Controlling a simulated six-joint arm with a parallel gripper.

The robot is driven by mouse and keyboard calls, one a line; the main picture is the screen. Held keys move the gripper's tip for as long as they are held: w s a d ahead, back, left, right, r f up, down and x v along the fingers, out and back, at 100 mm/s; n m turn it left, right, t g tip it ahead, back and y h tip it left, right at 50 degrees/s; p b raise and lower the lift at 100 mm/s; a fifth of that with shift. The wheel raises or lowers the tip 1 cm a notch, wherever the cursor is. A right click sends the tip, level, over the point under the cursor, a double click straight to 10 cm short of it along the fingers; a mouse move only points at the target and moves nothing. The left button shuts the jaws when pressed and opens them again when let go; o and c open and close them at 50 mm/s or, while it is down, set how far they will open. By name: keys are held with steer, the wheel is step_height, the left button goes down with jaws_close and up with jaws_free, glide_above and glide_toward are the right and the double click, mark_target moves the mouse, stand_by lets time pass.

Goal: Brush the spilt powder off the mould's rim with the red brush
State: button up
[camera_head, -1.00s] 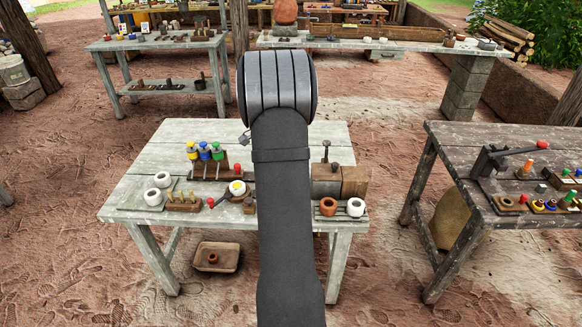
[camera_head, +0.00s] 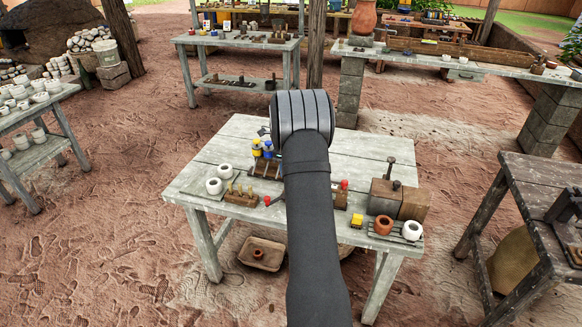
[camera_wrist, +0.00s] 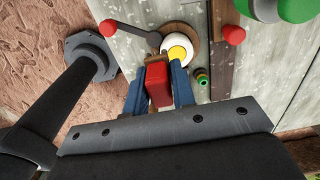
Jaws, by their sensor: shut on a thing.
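In the wrist view my gripper (camera_wrist: 158,88) has its two blue fingers shut on the red brush (camera_wrist: 158,86), whose red block fills the space between them. Just beyond the brush is a round white mould (camera_wrist: 177,45) with a yellow middle, set in a brown wooden ring. The brush end lies close to the mould's near side; I cannot tell whether it touches the rim. Separate powder on the rim is too small to make out. In the head view my arm hides the gripper, brush and mould.
A dark lever with a red knob (camera_wrist: 109,28) reaches toward the mould's left. A small green-ended piece (camera_wrist: 201,77) lies to its right.

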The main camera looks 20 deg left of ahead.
steer(key=shift+f, duration=2.9)
steer(key=shift+d+f, duration=0.1)
steer(key=shift+f, duration=0.85)
steer(key=shift+d, duration=0.85)
steer(key=shift+c, duration=0.4)
steer(key=shift+d, duration=1.85)
steer(key=shift+a, duration=2.8)
steer(key=shift+r, duration=4.05)
